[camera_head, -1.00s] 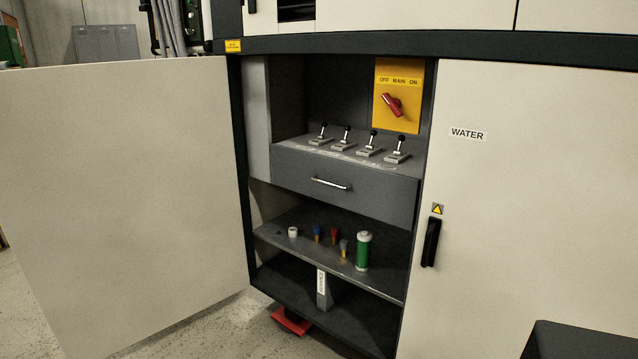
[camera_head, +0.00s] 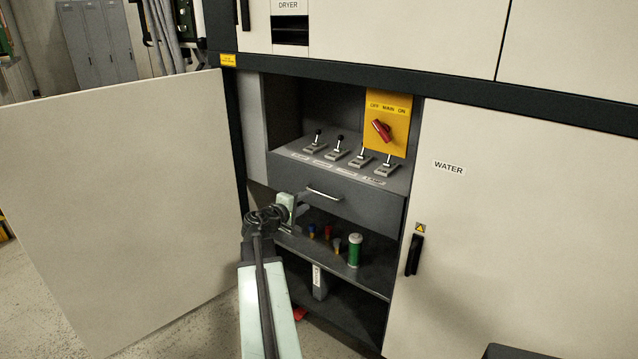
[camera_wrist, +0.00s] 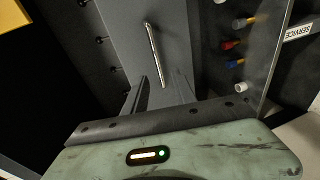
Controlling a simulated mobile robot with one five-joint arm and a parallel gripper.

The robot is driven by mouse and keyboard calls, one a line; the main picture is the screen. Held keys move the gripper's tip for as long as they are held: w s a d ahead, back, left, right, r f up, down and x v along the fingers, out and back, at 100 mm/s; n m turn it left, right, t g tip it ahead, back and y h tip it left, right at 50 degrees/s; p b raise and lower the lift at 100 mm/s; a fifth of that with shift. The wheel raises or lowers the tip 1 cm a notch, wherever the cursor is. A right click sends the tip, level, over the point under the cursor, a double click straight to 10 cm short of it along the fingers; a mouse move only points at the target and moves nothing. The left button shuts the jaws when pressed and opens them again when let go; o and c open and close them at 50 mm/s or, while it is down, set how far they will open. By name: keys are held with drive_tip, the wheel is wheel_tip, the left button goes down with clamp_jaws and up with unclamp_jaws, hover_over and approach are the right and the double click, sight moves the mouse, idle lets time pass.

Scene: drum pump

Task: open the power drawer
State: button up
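The grey drawer (camera_head: 365,208) is closed in the open cabinet bay, under the shelf with the levers. Its bar handle (camera_head: 324,193) is silver and runs across the drawer front. In the wrist view the handle (camera_wrist: 154,52) stands nearly upright on the drawer front (camera_wrist: 182,40). My gripper (camera_head: 301,208) is in front of the drawer's lower left part, close to the handle. In the wrist view my dark fingers (camera_wrist: 160,92) are spread, with the handle's near end just beyond the gap. Nothing is held, and I see no contact with the handle.
The lever switches (camera_head: 338,153) and a yellow main-switch panel (camera_head: 388,110) with a red knob are above the drawer. Below, a shelf holds a green cylinder (camera_head: 355,251) and small coloured items. An open cabinet door (camera_head: 120,210) stands left; the WATER door (camera_head: 480,230) is closed.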

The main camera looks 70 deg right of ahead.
drive_tip(key=b+x, duration=0.2)
drive_tip(key=x, duration=0.6)
drive_tip(key=shift+s, duration=0.25)
drive_tip(key=shift+r, duration=0.1)
clamp_jaws()
idle(0.9)
